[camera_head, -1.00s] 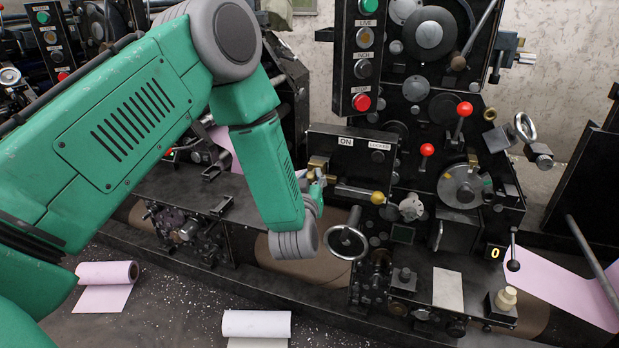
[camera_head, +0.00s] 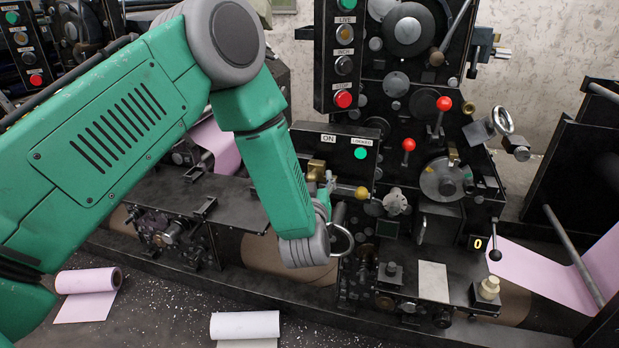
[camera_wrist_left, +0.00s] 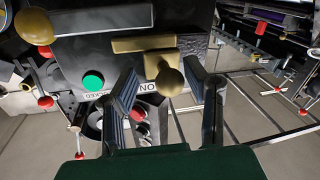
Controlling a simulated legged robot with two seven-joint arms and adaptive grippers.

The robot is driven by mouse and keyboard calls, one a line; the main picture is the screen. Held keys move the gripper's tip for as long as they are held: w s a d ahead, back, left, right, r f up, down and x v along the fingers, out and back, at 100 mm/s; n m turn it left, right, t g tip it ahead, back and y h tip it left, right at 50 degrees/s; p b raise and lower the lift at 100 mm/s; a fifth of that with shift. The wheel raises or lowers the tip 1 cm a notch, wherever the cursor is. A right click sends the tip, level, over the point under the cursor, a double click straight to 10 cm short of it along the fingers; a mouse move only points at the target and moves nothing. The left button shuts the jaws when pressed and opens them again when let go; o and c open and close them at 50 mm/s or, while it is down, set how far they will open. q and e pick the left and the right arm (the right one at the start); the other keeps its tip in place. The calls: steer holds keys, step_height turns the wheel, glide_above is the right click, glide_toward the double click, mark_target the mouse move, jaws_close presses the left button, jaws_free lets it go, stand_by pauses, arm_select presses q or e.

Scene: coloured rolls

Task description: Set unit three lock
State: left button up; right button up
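The lock panel (camera_head: 338,150) is a black box with ON and LOCKED labels. A green lamp (camera_head: 360,153) glows under the LOCKED label, and it also shows in the wrist view (camera_wrist_left: 93,81). A brass lock handle (camera_head: 316,168) sits on the panel's lower left. In the wrist view its round knob (camera_wrist_left: 170,82) lies between the fingers of my left gripper (camera_wrist_left: 167,88), with gaps on both sides. My left gripper (camera_head: 327,187) is open in front of the panel and partly hidden by its own wrist in the head view. My right gripper is not in view.
A yellow ball lever (camera_head: 362,193) projects just right of my left gripper. A handwheel (camera_head: 340,240) is partly behind my wrist. Red-knobbed levers (camera_head: 408,145) and a STOP button (camera_head: 343,99) are nearby. Paper rolls (camera_head: 88,281) lie on the floor.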

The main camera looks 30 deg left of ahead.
arm_select(q)
steer(key=shift+s+a+r, duration=0.1)
steer(key=shift+a+r, duration=0.05)
steer(key=shift+a, duration=0.05)
steer(key=shift+d, duration=0.1)
steer(key=shift+s+d, duration=0.15)
steer(key=shift+s, duration=0.1)
steer(key=v, duration=1.1)
steer(key=shift+s, duration=0.1)
